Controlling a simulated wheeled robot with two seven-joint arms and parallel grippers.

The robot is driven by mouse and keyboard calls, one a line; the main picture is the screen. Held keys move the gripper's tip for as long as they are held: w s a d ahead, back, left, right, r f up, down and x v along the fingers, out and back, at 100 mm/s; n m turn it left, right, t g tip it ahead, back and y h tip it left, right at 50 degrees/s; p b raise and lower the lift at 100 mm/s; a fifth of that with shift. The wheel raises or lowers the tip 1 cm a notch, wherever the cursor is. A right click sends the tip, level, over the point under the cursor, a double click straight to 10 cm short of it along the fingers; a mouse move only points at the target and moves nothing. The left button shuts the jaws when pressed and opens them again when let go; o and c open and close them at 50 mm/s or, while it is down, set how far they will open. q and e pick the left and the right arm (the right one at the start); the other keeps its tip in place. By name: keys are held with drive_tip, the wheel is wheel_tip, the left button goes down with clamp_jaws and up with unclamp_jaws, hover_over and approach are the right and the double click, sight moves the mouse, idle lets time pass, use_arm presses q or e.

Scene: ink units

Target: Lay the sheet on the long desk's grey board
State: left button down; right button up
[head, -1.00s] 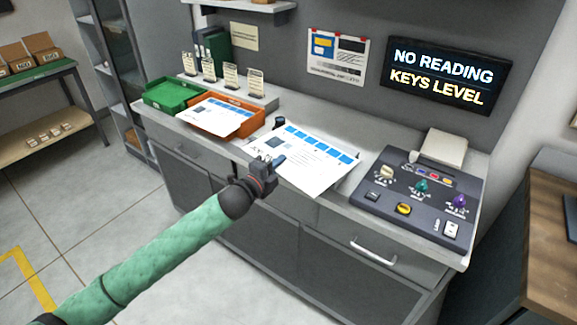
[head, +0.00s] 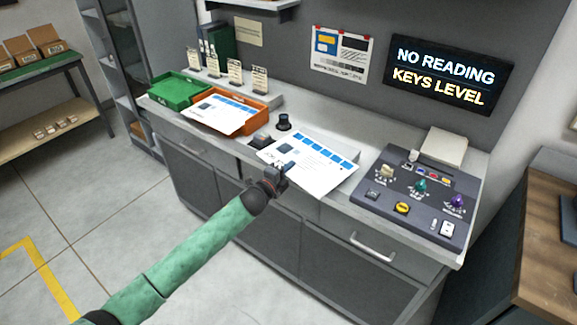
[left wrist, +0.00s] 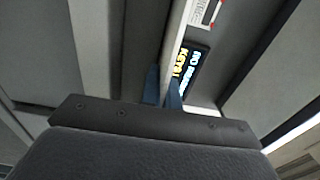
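A white printed sheet (head: 318,167) with a row of blue blocks is over the middle of the long desk (head: 345,212). My left gripper (head: 284,172) is shut on its near left edge. In the left wrist view, the two blue fingers (left wrist: 163,90) close on the sheet (left wrist: 176,45), seen nearly edge-on. A pale grey board (head: 343,139) shows partly behind the sheet's far edge; the sheet hides the rest. I cannot tell whether sheet and board touch. My right gripper is not in view.
A black knob (head: 283,122) and a small dark-topped item (head: 260,141) stand left of the sheet. A dark control panel (head: 415,197) is on the right. An orange tray (head: 252,121) with another printed sheet (head: 219,113) and a green tray (head: 180,91) are on the left.

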use_arm(q)
drive_tip(key=shift+f, duration=0.1)
drive_tip(key=c, duration=2.1)
unclamp_jaws()
drive_tip(key=o, duration=0.5)
drive_tip(key=shift+c, duration=0.2)
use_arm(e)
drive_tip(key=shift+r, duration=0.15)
